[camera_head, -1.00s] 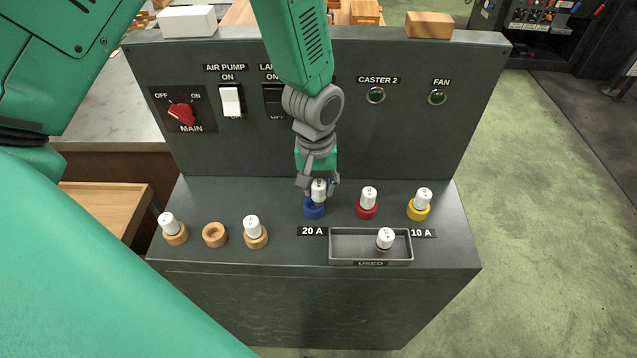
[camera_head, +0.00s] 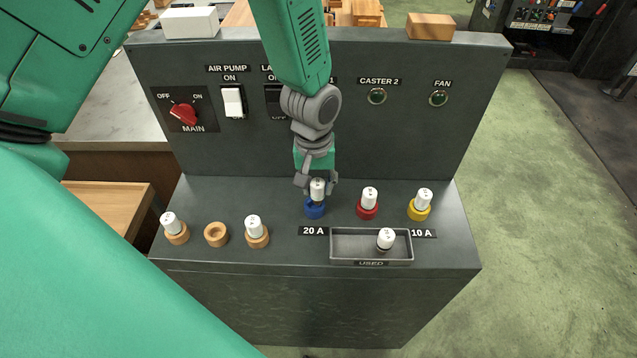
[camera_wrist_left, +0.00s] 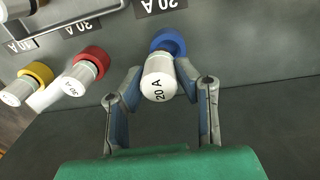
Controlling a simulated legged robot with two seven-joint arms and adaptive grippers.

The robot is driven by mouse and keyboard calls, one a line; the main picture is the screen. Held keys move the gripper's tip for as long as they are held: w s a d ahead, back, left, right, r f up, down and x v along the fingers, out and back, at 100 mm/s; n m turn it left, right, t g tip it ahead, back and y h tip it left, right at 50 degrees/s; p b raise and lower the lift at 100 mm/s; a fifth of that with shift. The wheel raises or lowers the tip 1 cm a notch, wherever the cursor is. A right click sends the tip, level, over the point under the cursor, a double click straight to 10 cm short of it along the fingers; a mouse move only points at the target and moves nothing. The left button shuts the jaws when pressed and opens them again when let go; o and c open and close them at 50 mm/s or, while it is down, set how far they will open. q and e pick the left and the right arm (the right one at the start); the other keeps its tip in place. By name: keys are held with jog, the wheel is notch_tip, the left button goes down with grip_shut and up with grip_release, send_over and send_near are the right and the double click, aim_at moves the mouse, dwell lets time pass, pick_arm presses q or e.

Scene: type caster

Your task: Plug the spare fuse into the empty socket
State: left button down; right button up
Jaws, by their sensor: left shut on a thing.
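My left gripper (camera_head: 317,184) is shut on a white fuse (camera_head: 317,190) that stands at the blue socket (camera_head: 315,209). In the left wrist view my left gripper (camera_wrist_left: 157,90) has a finger on each side of the fuse (camera_wrist_left: 158,84), which is marked 20 A. Its far end is at the blue socket (camera_wrist_left: 168,41); I cannot tell how deep it sits. White fuses stand in the red socket (camera_head: 367,211) and the yellow socket (camera_head: 418,211). My right gripper is not in view.
A grey tray labelled USED (camera_head: 345,246) holds a white fuse (camera_head: 386,238). At left, a wooden holder (camera_head: 216,235) is empty between two holders with fuses (camera_head: 170,222) (camera_head: 253,226). The upright panel has a red MAIN switch (camera_head: 184,113) and a white rocker (camera_head: 233,102).

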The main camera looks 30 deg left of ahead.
aim_at(314, 193)
pick_arm(q)
jog(key=shift+a+f, duration=0.1)
jog(key=shift+a+f, duration=0.25)
jog(key=shift+f, duration=0.1)
jog(key=shift+f+b, duration=0.2)
jog(key=shift+b, duration=0.1)
jog(key=shift+d+f, duration=0.2)
jog(key=shift+f, duration=0.05)
jog(key=shift+r, duration=0.15)
jog(key=shift+a+r+p, duration=0.1)
jog(key=shift+r+p, duration=0.4)
jog(key=shift+p, duration=0.05)
jog(key=shift+a, duration=0.25)
dwell(0.4)
jog(key=shift+p, duration=0.65)
dwell(0.6)
jog(key=shift+f+b, duration=0.85)
jog(key=shift+f, duration=0.5)
